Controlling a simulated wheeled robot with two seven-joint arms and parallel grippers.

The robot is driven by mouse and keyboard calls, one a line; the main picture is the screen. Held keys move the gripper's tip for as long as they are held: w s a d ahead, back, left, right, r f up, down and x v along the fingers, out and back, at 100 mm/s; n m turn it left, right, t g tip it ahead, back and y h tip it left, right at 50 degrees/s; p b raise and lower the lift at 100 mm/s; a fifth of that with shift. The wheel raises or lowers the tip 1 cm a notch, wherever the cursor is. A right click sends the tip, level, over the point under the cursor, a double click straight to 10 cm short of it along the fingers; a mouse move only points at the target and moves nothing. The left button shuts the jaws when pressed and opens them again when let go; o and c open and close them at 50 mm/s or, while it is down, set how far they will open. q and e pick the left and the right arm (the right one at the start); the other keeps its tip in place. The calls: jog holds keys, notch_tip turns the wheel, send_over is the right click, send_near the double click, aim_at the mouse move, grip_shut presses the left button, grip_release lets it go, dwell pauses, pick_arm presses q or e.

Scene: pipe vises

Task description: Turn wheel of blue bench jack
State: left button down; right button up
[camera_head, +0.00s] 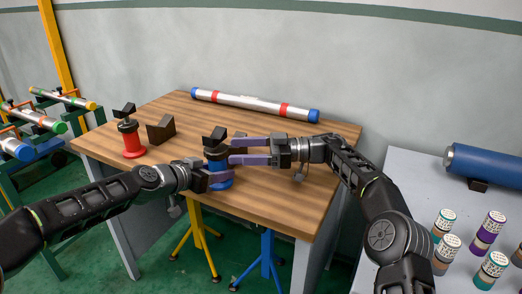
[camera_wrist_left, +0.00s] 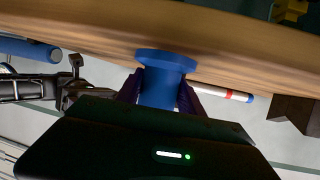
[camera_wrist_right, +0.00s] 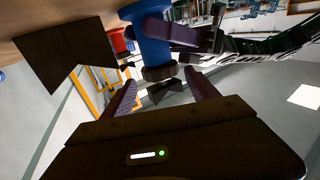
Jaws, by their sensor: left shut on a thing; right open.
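The blue bench jack (camera_head: 221,184) stands upright near the front edge of the wooden table, with a dark V-shaped head (camera_head: 215,135) on top. My left gripper (camera_head: 214,178) is shut on its blue body, which shows between the fingers in the left wrist view (camera_wrist_left: 158,92). My right gripper (camera_head: 234,151) is open and comes from the right at the height of the jack's upper part. In the right wrist view the dark wheel (camera_wrist_right: 159,72) lies between the spread fingertips, with a gap on both sides. The head hides part of the wheel in the head view.
A red jack (camera_head: 132,142) and a dark block (camera_head: 161,130) stand to the left on the table (camera_head: 270,200). A silver pipe (camera_head: 250,103) with blue ends lies along the back. A side table at right holds a blue cylinder (camera_head: 485,164) and several cans.

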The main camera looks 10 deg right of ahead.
jog(key=shift+s+d, duration=0.2)
jog(key=shift+d, duration=1.25)
jog(key=shift+s+d, duration=0.15)
jog(key=shift+d, duration=1.25)
jog(key=s+m+t, duration=0.1)
jog(key=s, duration=0.1)
jog(key=s+m+t+h, duration=0.1)
jog(key=s+t, duration=0.1)
jog(key=shift+a+f+m, duration=0.15)
jog(key=shift+a+m, duration=0.05)
jog(key=shift+m, duration=0.2)
jog(key=shift+w+t, duration=0.5)
jog(key=shift+t, duration=0.1)
jog(key=shift+a, duration=0.1)
